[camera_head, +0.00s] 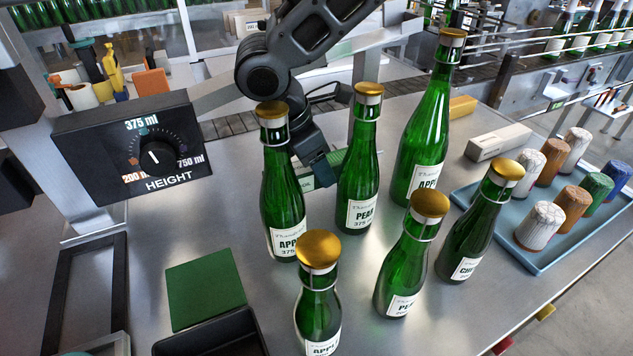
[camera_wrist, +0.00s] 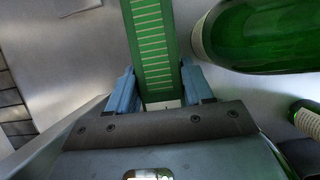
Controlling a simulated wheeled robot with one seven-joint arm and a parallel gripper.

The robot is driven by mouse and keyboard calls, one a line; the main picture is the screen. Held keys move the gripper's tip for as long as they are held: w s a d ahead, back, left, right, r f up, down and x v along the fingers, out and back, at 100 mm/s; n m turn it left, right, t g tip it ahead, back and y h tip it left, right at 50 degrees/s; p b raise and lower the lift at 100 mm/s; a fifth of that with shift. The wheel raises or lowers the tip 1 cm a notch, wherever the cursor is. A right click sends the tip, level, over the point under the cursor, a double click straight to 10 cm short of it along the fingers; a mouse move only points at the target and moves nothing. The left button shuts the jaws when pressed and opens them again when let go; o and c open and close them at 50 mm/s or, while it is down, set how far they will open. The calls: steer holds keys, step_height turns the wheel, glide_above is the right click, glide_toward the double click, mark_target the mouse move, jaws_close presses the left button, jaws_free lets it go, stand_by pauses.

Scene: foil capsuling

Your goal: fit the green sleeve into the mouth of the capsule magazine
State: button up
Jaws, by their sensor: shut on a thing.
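My gripper (camera_head: 322,168) is low over the steel table, behind the front bottles. In the wrist view its two blue fingers (camera_wrist: 159,90) are closed on the sides of a long green sleeve (camera_wrist: 153,45) with a row of pale ribs along its face. The sleeve extends away from the fingers to the top edge of that view. In the head view only a small green part of it (camera_head: 337,157) shows, mostly hidden by my gripper and a bottle. I cannot pick out the capsule magazine or its mouth with certainty in either view.
Several green bottles with gold tops, including one beside my gripper (camera_head: 358,175), crowd the table. A blue tray (camera_head: 462,200) of coloured cylinders stands right. A height dial (camera_head: 155,157), green mat (camera_head: 205,290) and black bin (camera_head: 212,335) are left. Bare table lies left of the bottles.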

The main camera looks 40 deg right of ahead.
mark_target(317, 185)
steer(key=shift+f, duration=2.4)
steer(key=shift+f, duration=0.1)
steer(key=o, duration=1.1)
steer(key=shift+c, duration=0.2)
